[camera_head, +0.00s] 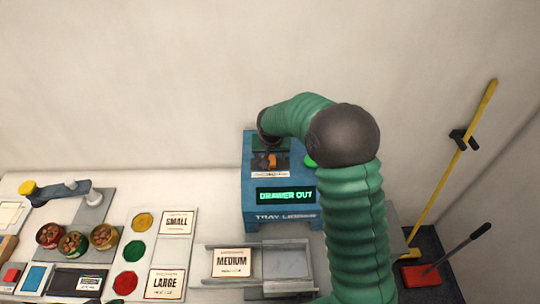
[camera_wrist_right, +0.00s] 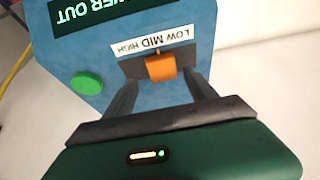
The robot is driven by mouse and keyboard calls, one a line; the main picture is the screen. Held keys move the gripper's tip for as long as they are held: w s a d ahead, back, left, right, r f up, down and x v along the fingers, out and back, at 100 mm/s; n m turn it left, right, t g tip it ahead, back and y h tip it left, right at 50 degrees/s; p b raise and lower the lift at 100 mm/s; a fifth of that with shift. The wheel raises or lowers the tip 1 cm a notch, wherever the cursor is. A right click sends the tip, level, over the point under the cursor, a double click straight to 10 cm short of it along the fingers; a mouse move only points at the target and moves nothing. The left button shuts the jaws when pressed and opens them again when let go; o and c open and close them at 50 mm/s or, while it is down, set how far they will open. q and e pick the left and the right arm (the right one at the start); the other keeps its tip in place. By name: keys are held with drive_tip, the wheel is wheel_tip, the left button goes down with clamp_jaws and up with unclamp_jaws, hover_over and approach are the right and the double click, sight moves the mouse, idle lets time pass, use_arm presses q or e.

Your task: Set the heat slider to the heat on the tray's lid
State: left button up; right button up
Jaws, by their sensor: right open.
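The blue tray lidder (camera_head: 258,208) stands against the back wall, with its display reading DRAWER OUT. Its orange heat slider knob (camera_wrist_right: 161,68) sits under the LOW MID HIGH label, about at MID. The knob also shows in the head view (camera_head: 271,161). My right gripper (camera_wrist_right: 165,84) is open, with its fingertips on either side of the knob; contact cannot be told. In the head view its arm hides part of the lidder. A label reading MEDIUM (camera_head: 231,262) lies in front of the lidder; its smaller line is unreadable. My left gripper is out of view.
A green button (camera_wrist_right: 87,83) is beside the slider. A grey drawer (camera_head: 287,263) is out in front of the lidder. SMALL (camera_head: 177,222) and LARGE (camera_head: 165,284) labels, coloured discs and several chestnut tins (camera_head: 74,243) are at left. A yellow-handled tool (camera_head: 452,165) leans at right.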

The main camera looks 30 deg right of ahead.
drive_tip(key=x, duration=0.3)
drive_tip(key=shift+a, duration=0.15)
drive_tip(key=shift+w+a+f, duration=0.15)
drive_tip(key=shift+a+f, duration=0.05)
drive_tip(key=shift+f, duration=0.1)
drive_tip(key=shift+a, duration=0.1)
drive_tip(key=shift+d, duration=0.3)
drive_tip(key=c, duration=0.9)
clamp_jaws()
